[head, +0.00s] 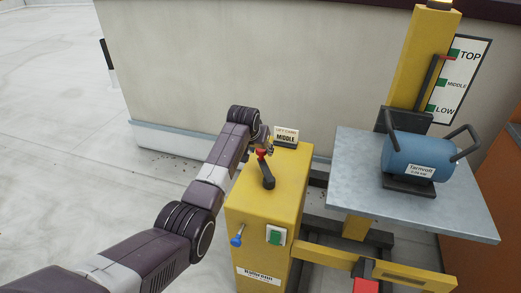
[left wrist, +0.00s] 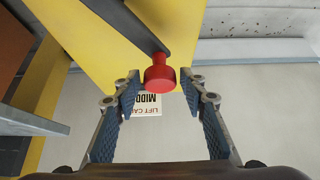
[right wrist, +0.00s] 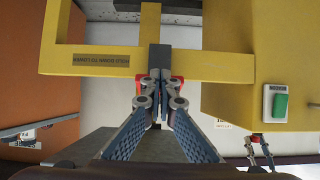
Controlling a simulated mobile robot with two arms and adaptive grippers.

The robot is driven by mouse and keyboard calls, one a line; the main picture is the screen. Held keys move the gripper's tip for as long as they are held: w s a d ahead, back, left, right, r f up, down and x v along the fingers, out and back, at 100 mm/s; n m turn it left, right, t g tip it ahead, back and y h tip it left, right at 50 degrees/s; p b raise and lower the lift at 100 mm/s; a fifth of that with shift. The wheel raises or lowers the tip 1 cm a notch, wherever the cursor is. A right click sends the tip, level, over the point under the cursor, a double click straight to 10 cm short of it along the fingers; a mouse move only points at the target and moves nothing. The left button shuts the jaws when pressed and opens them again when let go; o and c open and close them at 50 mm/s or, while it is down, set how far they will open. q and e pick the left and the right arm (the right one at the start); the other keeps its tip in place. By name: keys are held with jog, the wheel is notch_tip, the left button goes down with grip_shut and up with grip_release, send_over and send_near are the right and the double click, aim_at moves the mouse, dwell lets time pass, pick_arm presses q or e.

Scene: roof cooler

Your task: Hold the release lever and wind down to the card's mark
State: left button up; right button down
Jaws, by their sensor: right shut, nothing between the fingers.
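The yellow cabinet (head: 262,200) has a dark crank arm (head: 267,177) with a red knob (head: 261,152). My left gripper (left wrist: 161,84) is open, and the red knob (left wrist: 160,76) shows between its fingertips with gaps on both sides. The lift card (head: 286,137) reads MIDDLE. A red pointer (head: 447,58) on the yellow mast is close to the TOP mark of the scale (head: 462,75). My right gripper (right wrist: 160,78) is shut, at a dark lever (right wrist: 160,57) on the yellow frame. Red (right wrist: 177,80) shows on both sides of its fingertips; I cannot tell whether they touch.
The grey lift platform (head: 350,170) carries a blue cylinder (head: 415,157) with dark handles. The cabinet also has a blue-knobbed lever (head: 237,240) and a green button (head: 275,237). A pale wall (head: 250,60) stands behind. Open floor (head: 60,130) lies to the left.

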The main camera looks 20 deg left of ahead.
pick_arm(q)
jog(key=c, duration=0.9)
jog(key=shift+w+d, duration=0.25)
jog(key=shift+d, duration=0.25)
jog(key=shift+w+d, duration=0.25)
jog(key=shift+d, duration=0.25)
grip_shut()
jog(key=shift+w+d, duration=0.25)
jog(key=shift+d, duration=0.8)
jog(key=shift+d, duration=1.1)
